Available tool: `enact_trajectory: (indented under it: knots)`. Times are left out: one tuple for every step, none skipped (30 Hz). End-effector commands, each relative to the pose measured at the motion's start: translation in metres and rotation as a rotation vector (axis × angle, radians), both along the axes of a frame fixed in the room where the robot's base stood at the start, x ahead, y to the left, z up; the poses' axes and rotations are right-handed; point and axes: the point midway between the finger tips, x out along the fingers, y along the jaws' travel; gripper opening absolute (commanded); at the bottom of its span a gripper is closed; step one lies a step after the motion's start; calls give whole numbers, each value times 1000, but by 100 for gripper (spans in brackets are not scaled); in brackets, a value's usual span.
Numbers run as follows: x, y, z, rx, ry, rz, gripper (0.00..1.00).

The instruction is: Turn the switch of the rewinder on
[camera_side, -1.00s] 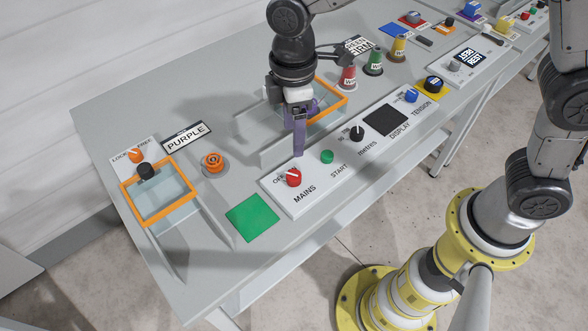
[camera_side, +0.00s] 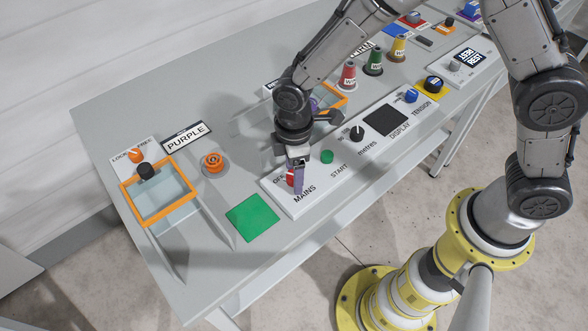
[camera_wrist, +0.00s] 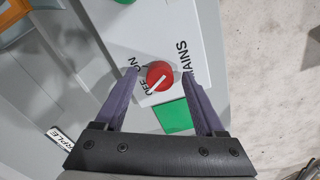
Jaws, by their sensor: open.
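The red MAINS switch knob (camera_side: 290,177) sits on the white control panel (camera_side: 312,202). In the wrist view the knob (camera_wrist: 160,75) carries a white pointer line, which lies toward the OFF label; the ON label is beside it. My gripper (camera_side: 298,190) is low over the panel at the knob and partly hides it in the side view. In the wrist view my gripper (camera_wrist: 162,73) is open, with one purple finger on each side of the knob and gaps between. I cannot tell how far down the knob the fingertips reach.
A green START button (camera_side: 327,157), a black metres knob (camera_side: 357,133) and a dark display (camera_side: 386,120) lie along the panel. A green pad (camera_side: 253,218) is left of the panel. Orange-framed clear box (camera_side: 158,192) and orange button (camera_side: 213,162) stand farther left.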

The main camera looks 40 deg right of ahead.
Motion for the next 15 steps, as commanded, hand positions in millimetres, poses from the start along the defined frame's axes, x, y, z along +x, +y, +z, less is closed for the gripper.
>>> enact_trajectory:
  knots:
    - [0,0,0,0,0,0,72]
    - [0,0,0,0,0,0,72]
    - [0,0,0,0,0,0,72]
    - [0,0,0,0,0,0,72]
    - [0,0,0,0,0,0,66]
    - [0,0,0,0,0,0,59]
    - [0,0,0,0,0,0,54]
    - [0,0,0,0,0,0,48]
    - [0,0,0,0,0,0,41]
    - [0,0,0,0,0,0,36]
    - [0,0,0,0,0,0,30]
    - [0,0,0,0,0,0,23]
    - [0,0,0,0,0,0,18]
    - [0,0,0,0,0,0,12]
    - [0,0,0,0,0,0,5]
